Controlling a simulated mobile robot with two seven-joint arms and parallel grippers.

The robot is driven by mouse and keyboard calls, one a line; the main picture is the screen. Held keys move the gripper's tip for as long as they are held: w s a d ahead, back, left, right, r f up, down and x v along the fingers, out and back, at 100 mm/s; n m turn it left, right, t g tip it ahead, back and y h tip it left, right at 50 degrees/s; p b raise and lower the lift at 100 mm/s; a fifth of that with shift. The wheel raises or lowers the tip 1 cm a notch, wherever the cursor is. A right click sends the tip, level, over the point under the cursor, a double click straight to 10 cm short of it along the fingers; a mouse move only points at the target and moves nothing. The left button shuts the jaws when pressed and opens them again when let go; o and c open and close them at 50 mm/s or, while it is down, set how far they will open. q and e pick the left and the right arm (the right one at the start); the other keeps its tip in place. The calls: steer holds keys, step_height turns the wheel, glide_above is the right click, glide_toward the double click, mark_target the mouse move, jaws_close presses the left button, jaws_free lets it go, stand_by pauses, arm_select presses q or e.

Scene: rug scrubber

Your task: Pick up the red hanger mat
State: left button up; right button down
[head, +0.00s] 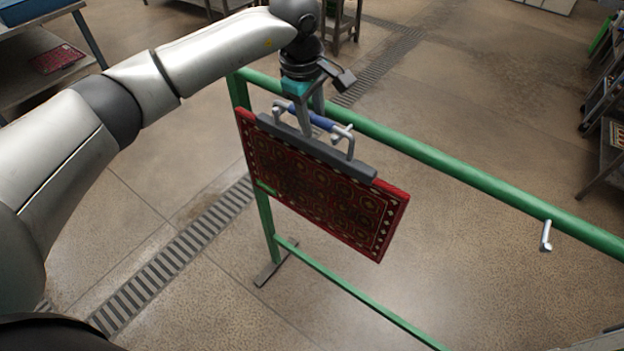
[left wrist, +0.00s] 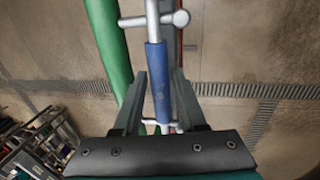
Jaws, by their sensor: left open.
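The red hanger mat (head: 318,192) is a patterned red rug held along its top by a grey clamp bar (head: 315,149). It hangs on the green rack (head: 440,160). A metal handle with a blue grip (head: 312,117) stands on top of the bar. My left gripper (head: 318,108) is at this handle, with its fingers pointing down. In the left wrist view, the blue grip (left wrist: 157,80) lies between the two open fingers (left wrist: 159,85), with a gap on each side. The mat is mostly hidden in the left wrist view. My right gripper is not in view.
The green rack's top rail runs just behind the handle. An empty metal hook (head: 546,236) sticks out of it at the right. A shelf with a red folded item (head: 58,58) stands at the upper left. Floor around the rack is clear, with drain grates.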

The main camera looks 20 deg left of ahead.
arm_select(q)
jaws_close()
steer(key=shift+r, duration=0.1)
stand_by(1.2)
steer(key=shift+w+r, duration=0.1)
steer(key=shift+w, duration=0.05)
